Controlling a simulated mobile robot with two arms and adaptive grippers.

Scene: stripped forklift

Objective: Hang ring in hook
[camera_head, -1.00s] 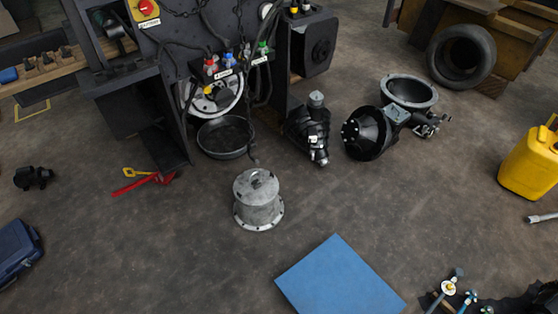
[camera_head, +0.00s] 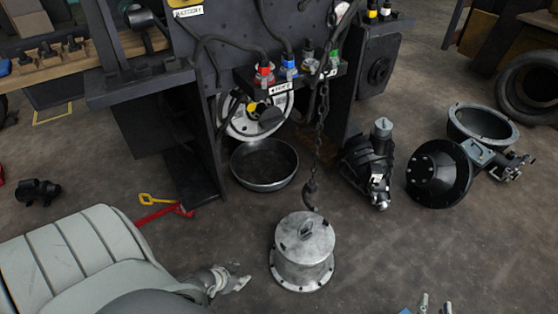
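A grey metal cylinder (camera_head: 303,260) with a bolted bottom flange stands upright on the floor in the head view. A small metal ring (camera_head: 306,228) stands up on its lid. A dark hook (camera_head: 311,196) hangs on a chain (camera_head: 320,125) just above and behind the lid, and looks apart from the ring. My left gripper (camera_head: 241,276) is left of the cylinder, open and empty, its fingers pointing right towards it. Only the fingertips of my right gripper (camera_head: 435,304) show at the bottom edge, spread apart and empty, right of the cylinder.
The stripped forklift (camera_head: 140,100) stands behind, with a black pan (camera_head: 264,164) under it. A black motor part (camera_head: 370,165) and a round black housing (camera_head: 438,175) lie to the right. A red tool (camera_head: 160,214) lies at left. Floor right of the cylinder is clear.

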